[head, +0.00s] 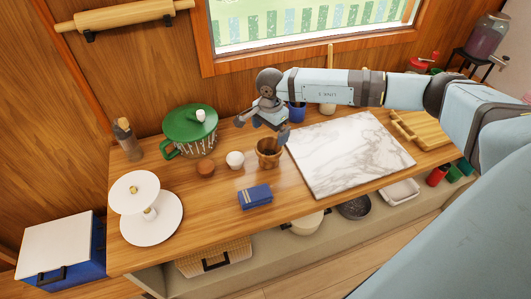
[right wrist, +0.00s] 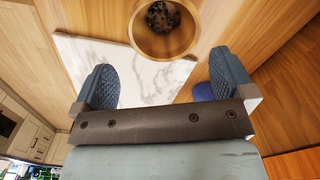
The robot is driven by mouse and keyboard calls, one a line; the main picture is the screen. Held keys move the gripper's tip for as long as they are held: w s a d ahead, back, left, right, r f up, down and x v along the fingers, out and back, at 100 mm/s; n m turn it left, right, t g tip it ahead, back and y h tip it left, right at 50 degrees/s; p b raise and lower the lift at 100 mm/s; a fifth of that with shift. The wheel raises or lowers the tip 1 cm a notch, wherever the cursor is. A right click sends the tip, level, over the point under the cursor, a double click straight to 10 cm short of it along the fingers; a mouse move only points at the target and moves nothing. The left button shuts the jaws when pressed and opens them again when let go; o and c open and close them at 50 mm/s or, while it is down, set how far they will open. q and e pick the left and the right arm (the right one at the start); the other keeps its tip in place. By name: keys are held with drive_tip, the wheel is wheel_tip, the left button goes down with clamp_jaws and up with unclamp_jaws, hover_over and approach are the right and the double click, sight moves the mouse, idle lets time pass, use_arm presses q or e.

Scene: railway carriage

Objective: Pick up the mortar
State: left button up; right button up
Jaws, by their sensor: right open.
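The mortar (head: 268,158) is a small brown wooden cup standing upright on the wooden counter, just left of the marble slab. My right gripper (head: 262,128) is open above and slightly behind it, its fingers spread. In the right wrist view the mortar (right wrist: 165,42) shows at the top, with something dark and speckled inside. There it lies beyond the open fingers of the right gripper (right wrist: 161,82), with nothing between them. My left gripper is not in view.
The marble slab (head: 350,155) lies right of the mortar. A blue cup (head: 297,112) stands behind.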

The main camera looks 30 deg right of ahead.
approach(269, 150)
drive_tip(key=shift+s+a+f, duration=0.4)
drive_tip(key=shift+s+f, duration=0.15)
drive_tip(key=shift+s, duration=0.05)
drive_tip(key=shift+s+a+f, duration=0.4)
drive_tip(key=shift+s+f, duration=0.15)
wheel_tip(269, 150, down, 5)
drive_tip(key=shift+w+d+f+p, duration=0.1)
drive_tip(key=shift+p, duration=1.05)
drive_tip(key=c, duration=0.6)
drive_tip(key=shift+c, duration=0.7)
